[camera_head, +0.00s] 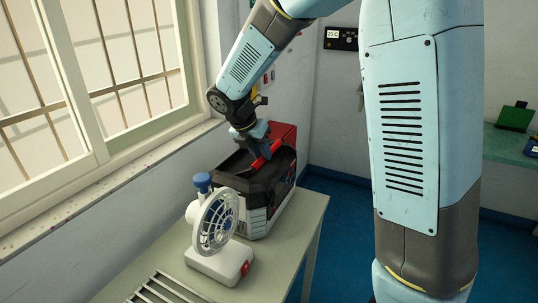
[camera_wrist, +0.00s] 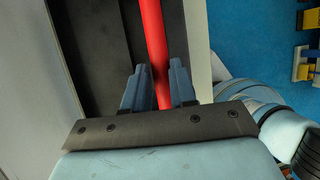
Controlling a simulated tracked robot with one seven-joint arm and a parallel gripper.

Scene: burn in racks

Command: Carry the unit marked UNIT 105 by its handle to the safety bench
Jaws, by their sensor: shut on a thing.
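A dark grey and white unit (camera_head: 257,222) with a red handle (camera_head: 268,155) stands on a pale table by the window. No label is readable on it, so I cannot tell whether it is UNIT 105. My gripper (camera_head: 257,140) reaches down from above and is shut on the red handle. In the wrist view the red handle (camera_wrist: 154,45) runs between the two blue-grey fingers of my gripper (camera_wrist: 158,85), over the unit's dark top (camera_wrist: 105,50). The unit appears to rest on the table.
A white fan (camera_head: 218,225) with a blue knob stands close in front of the unit on the table (camera_head: 285,262). A slatted rack (camera_head: 165,288) lies at the table's near end. A red box (camera_head: 284,131) is behind the unit. A greenish bench (camera_head: 505,145) stands at right across blue floor (camera_head: 340,215).

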